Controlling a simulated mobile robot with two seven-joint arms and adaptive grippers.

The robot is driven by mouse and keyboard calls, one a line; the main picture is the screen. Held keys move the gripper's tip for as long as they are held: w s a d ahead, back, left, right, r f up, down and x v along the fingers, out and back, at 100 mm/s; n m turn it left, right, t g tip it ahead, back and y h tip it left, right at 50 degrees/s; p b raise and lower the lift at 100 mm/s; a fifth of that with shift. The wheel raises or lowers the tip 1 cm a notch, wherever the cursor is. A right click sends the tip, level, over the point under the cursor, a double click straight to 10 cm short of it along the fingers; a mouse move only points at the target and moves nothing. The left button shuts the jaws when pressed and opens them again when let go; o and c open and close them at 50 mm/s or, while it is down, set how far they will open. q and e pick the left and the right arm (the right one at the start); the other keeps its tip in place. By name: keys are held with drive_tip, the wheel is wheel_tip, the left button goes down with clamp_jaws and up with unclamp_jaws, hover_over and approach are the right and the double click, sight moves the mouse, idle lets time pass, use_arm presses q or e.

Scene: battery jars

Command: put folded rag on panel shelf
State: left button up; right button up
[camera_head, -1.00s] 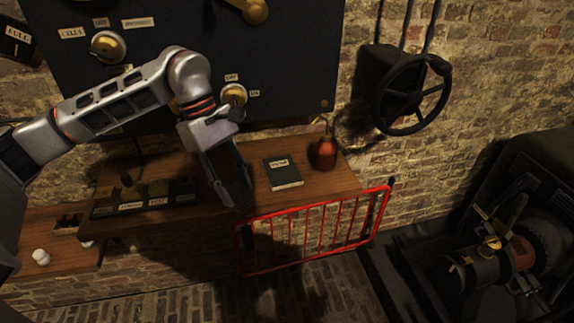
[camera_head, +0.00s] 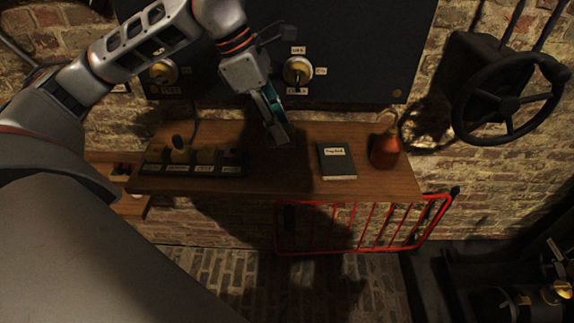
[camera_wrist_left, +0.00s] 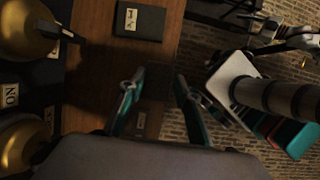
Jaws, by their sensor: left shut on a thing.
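My left gripper (camera_head: 273,128) is above the wooden panel shelf (camera_head: 295,178), in front of the dark panel (camera_head: 350,60), pointing down. In the left wrist view its two teal-lined fingers (camera_wrist_left: 155,88) stand apart over the shelf. They are shut on the folded rag, which is dark and cannot be told clearly from the shadow. I cannot tell whether the rag touches the shelf. My right arm seems to show in the upper right of the left wrist view (camera_wrist_left: 285,38); its jaws are too unclear to read.
A dark labelled book (camera_head: 337,161) and a copper-red flask (camera_head: 385,150) stand on the shelf's right part. A row of dark labelled blocks (camera_head: 190,165) is on its left. A red barrier (camera_head: 360,228) stands below the front edge. Bare wood lies between blocks and book.

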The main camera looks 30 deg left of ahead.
use_arm(q)
wheel_tip(320, 180, down, 8)
drive_tip(key=shift+r+b, duration=0.25)
drive_tip(key=shift+b, duration=0.15)
drive_tip(key=shift+f, duration=0.5)
wheel_tip(320, 180, down, 3)
drive_tip(key=shift+r, duration=0.1)
drive_tip(key=shift+f, duration=0.45)
use_arm(e)
drive_tip(key=shift+w+d+f, duration=0.1)
drive_tip(key=shift+w+d, duration=0.1)
drive_tip(key=shift+w, duration=0.3)
use_arm(q)
drive_tip(key=shift+f+b, duration=0.1)
drive_tip(key=shift+b, duration=0.2)
use_arm(e)
drive_tip(key=shift+f, duration=0.1)
use_arm(q)
drive_tip(key=o, duration=1)
